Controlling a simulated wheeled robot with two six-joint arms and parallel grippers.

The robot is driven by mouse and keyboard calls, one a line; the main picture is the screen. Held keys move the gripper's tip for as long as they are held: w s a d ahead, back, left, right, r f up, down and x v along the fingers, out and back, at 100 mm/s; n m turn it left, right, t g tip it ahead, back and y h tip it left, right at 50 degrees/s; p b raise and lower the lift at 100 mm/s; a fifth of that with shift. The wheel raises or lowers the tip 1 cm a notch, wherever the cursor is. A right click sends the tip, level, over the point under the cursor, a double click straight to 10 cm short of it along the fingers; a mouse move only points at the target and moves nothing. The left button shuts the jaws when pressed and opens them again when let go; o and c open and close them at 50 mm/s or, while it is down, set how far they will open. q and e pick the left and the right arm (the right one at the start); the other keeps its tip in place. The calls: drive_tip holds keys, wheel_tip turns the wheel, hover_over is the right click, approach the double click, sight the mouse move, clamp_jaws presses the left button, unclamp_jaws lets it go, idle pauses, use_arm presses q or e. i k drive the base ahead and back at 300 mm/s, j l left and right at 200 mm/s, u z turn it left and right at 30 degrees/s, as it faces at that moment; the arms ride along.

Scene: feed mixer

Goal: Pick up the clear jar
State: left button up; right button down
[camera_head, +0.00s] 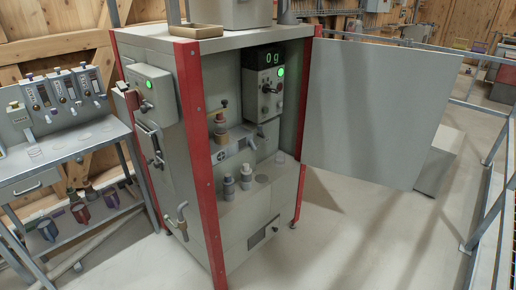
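A small, pale, see-through thing that looks like the clear jar (280,158) stands at the right of the shelf inside the open cabinet, near the right red post. It is too small to make out its rim or contents. Neither of my grippers is in view.
The feed mixer cabinet (223,215) has red corner posts, and its grey door (375,110) swings open to the right. The scale display (272,58) reads 0 g. A side table (75,150) with dispensers stands at left. The floor (345,240) in front is clear.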

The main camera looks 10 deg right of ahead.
sight(280, 157)
drive_tip(key=i+l+z, duration=0.25)
drive_tip(key=i+l, duration=0.65)
drive_tip(key=i, duration=0.15)
